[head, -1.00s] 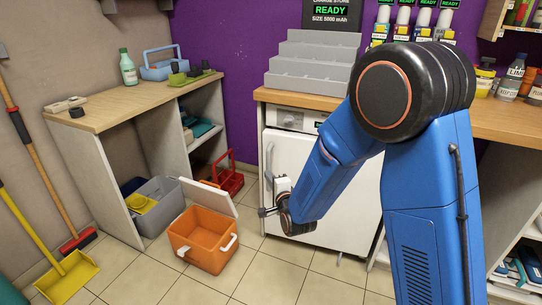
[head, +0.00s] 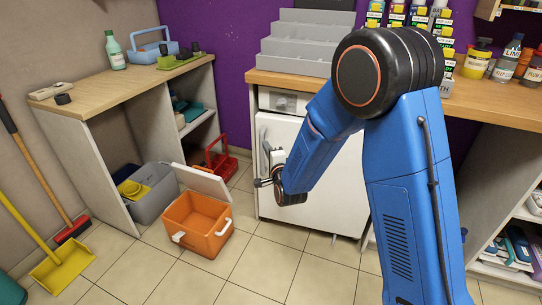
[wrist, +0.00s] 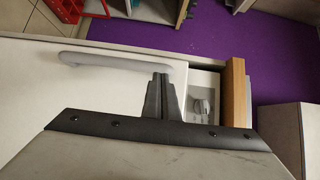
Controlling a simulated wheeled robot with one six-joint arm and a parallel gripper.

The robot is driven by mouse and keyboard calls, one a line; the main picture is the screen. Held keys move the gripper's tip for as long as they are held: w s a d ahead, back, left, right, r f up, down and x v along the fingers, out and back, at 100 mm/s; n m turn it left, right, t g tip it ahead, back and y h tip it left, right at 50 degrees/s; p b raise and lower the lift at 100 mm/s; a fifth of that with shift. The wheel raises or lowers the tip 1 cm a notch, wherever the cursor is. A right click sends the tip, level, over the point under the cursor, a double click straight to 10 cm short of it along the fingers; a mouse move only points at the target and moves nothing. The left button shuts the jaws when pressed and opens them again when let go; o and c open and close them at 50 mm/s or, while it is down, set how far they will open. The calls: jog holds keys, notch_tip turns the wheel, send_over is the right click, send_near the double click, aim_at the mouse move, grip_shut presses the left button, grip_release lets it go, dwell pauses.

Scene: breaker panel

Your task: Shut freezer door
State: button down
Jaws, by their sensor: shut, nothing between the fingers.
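The freezer (head: 322,190) is a white cabinet under the wooden counter, with a control panel (head: 284,101) above its white door (head: 330,180). The door looks about flush with the body, but I cannot tell whether it is fully shut. Its pale grey handle (head: 266,142) is at the left edge, partly hidden by my gripper (head: 258,183). The wrist view shows the handle (wrist: 105,61) lengthwise on the door face (wrist: 95,90). My gripper (wrist: 161,78) is shut and empty there, its tips close to the handle's panel-side end. I cannot tell whether they touch it.
An orange cooler (head: 198,228) with its lid open stands on the floor left of the freezer. A grey bin (head: 155,200) and a red caddy (head: 222,163) are behind it. The counter (head: 470,110) overhangs the freezer. The tiled floor in front is clear.

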aim_at(266, 137)
jog(key=shift+x, duration=1.9)
jog(key=shift+m+h, duration=0.5)
jog(key=shift+h, duration=0.2)
jog(key=w, duration=0.4)
jog(key=shift+w+d, duration=0.15)
jog(key=shift+w, duration=0.05)
jog(key=shift+s, duration=0.25)
